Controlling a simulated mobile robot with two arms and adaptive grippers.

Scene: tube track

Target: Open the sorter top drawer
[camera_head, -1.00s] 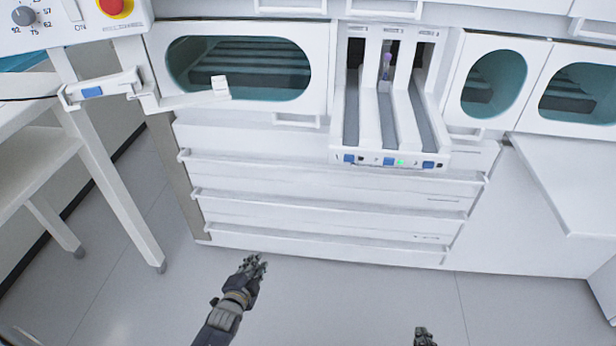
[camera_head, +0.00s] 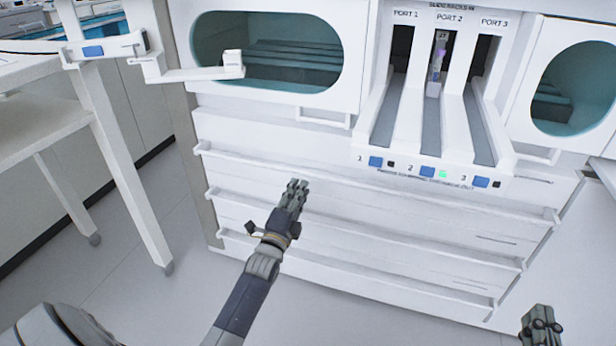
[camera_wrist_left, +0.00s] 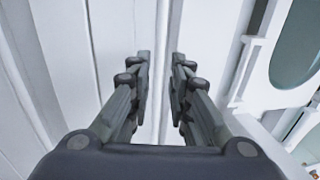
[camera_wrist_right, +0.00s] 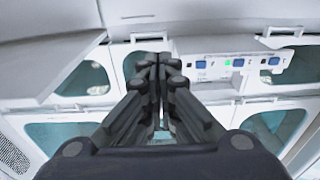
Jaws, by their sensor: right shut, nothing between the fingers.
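The white sorter has a stack of drawers with long rail handles. The top drawer (camera_head: 245,178) appears shut, its rail handle (camera_head: 235,157) running across its front. My left gripper (camera_head: 296,184) is in front of this drawer, fingertips close to the handle rail. In the left wrist view its fingers (camera_wrist_left: 160,75) are apart, with a white rail-like strip showing in the gap. Whether they touch it cannot be told. My right gripper (camera_head: 541,316) is low at the right. In the right wrist view its fingers (camera_wrist_right: 158,62) are shut together and empty.
A port unit (camera_head: 430,160) with a tube in the middle port juts out above the drawers. A white arm-like bracket (camera_head: 190,73) sticks out at upper left. A white table (camera_head: 60,105) stands at left. The floor before the drawers is clear.

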